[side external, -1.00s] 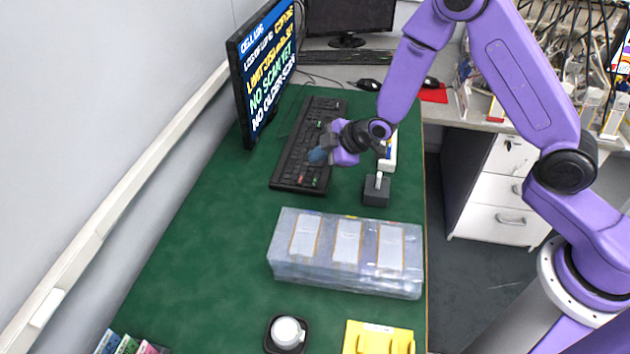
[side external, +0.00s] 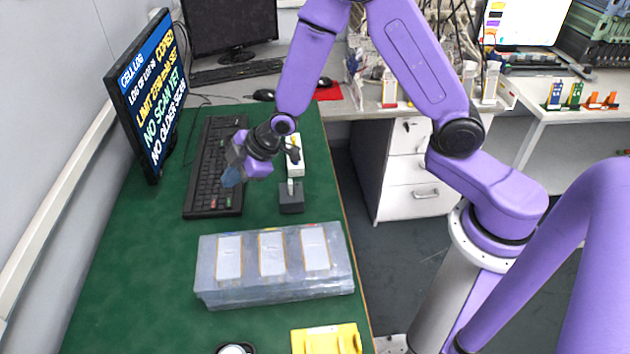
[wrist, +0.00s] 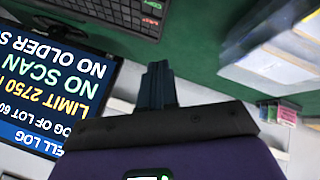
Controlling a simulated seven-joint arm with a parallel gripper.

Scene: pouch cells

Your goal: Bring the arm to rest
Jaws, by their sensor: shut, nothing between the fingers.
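My gripper (side external: 232,177) is at the end of my purple arm, in front of the lower right part of the black keyboard (side external: 208,178) in the side view. Its height above the keyboard is hard to tell. In the wrist view the dark fingers (wrist: 157,86) are together, with nothing between them.
A monitor (side external: 152,95) with a cell log stands at the left; it shows upside down in the wrist view (wrist: 50,90). A clear box with white panels (side external: 275,288), a dark block (side external: 291,198) and a yellow tray (side external: 326,341) are on the green mat (side external: 135,270).

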